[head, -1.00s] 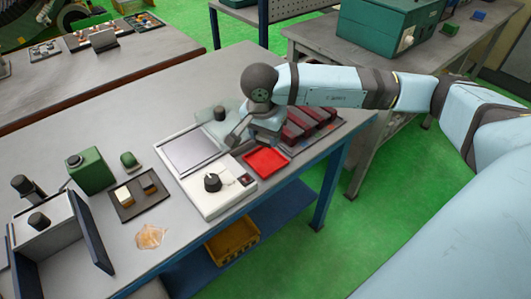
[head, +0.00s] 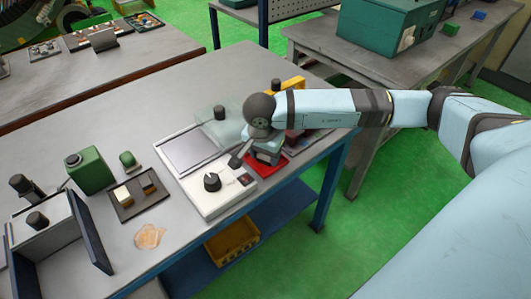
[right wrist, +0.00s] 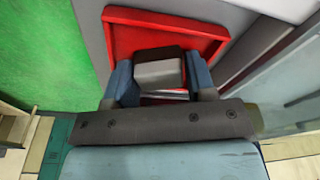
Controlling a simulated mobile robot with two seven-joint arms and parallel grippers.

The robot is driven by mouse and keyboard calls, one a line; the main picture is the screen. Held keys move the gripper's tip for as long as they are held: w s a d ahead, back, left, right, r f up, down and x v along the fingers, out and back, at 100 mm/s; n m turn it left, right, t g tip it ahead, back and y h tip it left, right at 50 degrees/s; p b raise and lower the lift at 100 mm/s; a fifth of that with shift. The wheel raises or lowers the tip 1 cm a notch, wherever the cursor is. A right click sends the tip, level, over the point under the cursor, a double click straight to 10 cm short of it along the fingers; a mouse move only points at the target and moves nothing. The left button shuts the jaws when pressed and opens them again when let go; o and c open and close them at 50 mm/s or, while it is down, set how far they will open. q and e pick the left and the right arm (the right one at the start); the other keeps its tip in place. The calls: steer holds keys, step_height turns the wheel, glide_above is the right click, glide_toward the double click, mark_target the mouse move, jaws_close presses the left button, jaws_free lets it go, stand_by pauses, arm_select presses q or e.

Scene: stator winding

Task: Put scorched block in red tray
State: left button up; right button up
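The red tray (head: 266,171) lies on the bench, partly hidden under my right gripper (head: 267,155). In the right wrist view the red tray (right wrist: 122,38) is just beyond the fingers. There my right gripper (right wrist: 160,78) has its two blue-grey fingers on either side of a small block (right wrist: 158,73). The block is pale grey on one face and dark brown on another; it appears held over the tray. I cannot tell whether it touches the tray floor. My left gripper is not in view.
A white device with a black knob (head: 212,182) stands left of the red tray. A dark tray (head: 128,208) with small blocks sits farther left, near a green box (head: 91,171). A yellow object (head: 292,86) stands behind my right arm.

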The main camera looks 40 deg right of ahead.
steer(key=shift+r, duration=0.1)
steer(key=shift+r, duration=0.15)
step_height(320, 180, up, 12)
steer(key=a, duration=0.1)
steer(key=shift+s+a, duration=0.3)
steer(key=shift+s, duration=0.1)
stand_by(0.5)
